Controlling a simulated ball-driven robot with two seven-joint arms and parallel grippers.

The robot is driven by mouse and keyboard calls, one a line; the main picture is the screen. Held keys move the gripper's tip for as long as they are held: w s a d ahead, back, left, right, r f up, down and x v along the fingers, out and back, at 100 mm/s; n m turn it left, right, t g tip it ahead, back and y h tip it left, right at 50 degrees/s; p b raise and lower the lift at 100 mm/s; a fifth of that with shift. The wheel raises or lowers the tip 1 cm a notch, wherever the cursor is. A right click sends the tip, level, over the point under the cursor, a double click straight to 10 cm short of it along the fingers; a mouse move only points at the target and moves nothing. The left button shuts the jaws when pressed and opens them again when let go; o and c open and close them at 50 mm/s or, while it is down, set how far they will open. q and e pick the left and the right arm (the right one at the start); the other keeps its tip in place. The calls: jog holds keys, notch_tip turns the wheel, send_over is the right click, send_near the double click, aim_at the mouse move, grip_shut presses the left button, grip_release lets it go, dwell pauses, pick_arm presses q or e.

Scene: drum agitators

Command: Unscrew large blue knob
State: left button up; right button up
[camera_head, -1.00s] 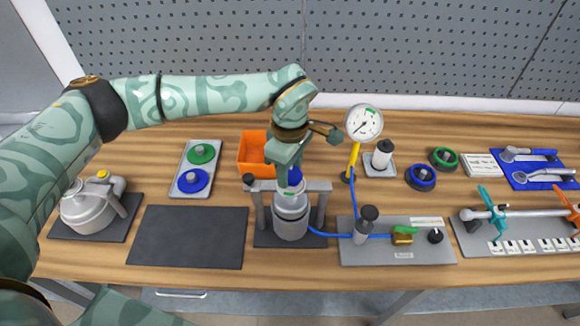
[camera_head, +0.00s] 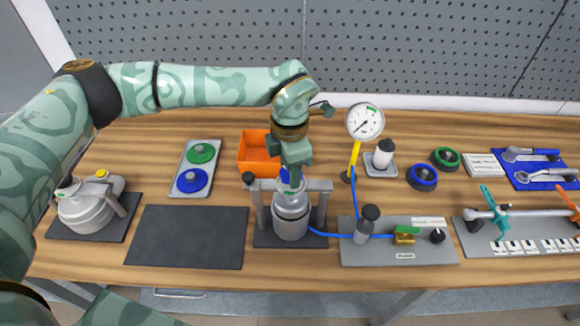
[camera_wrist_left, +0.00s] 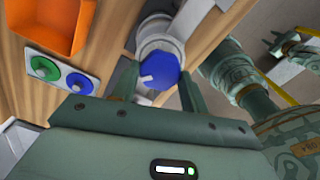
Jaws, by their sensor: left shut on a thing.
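The large blue knob (camera_head: 285,174) sits on top of the grey metal vessel (camera_head: 291,224) in its frame on a dark mat. My left gripper (camera_head: 291,183) points down over the vessel and is shut on the knob, hiding most of it in the head view. In the left wrist view the blue knob (camera_wrist_left: 159,67), with a small pale mark, lies between the two fingers. I cannot tell whether it has risen from the vessel.
An orange bin (camera_head: 258,152) stands behind the vessel. A grey tray (camera_head: 178,186) with green and blue knobs is left. A pressure gauge (camera_head: 364,123) and a valve plate (camera_head: 365,255) with a blue hose are right. An empty dark mat (camera_head: 188,237) lies at the front left.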

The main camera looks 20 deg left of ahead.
pick_arm(q)
jog(key=shift+n, duration=0.6)
jog(key=o, duration=1)
notch_tip(320, 180, up, 16)
jog(key=b, duration=0.1)
